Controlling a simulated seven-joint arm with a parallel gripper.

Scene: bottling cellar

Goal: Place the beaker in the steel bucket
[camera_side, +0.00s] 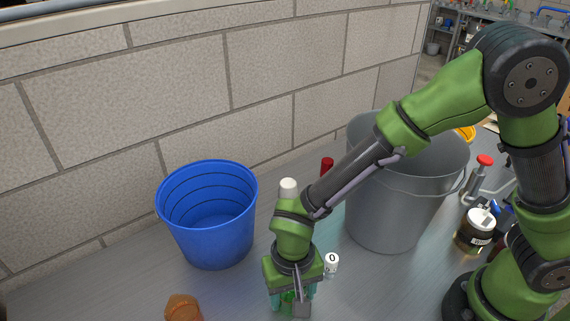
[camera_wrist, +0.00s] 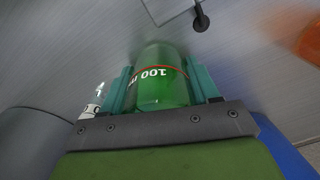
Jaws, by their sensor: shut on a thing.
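My gripper (camera_side: 291,297) points down in front of the two buckets, its teal fingers closed on the beaker. The beaker (camera_wrist: 162,90) is green and see-through, with a red line and a "100" marking; it sits between both fingers in the wrist view. In the side view only a little green of the beaker (camera_side: 287,298) shows, mostly hidden by the gripper. I cannot tell whether it touches the table. The steel bucket (camera_side: 380,215) is large and grey, upright behind and right of my gripper, partly covered by my arm. A grey curved wall at lower left in the wrist view looks like this bucket (camera_wrist: 30,148).
A blue bucket (camera_side: 212,235) stands left of my gripper. An orange-brown object (camera_side: 183,308) lies front left. A small white item marked 0 (camera_side: 331,263) stands close right of my gripper. A dark jar (camera_side: 476,232) and red-topped tool (camera_side: 483,165) stand right of the steel bucket.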

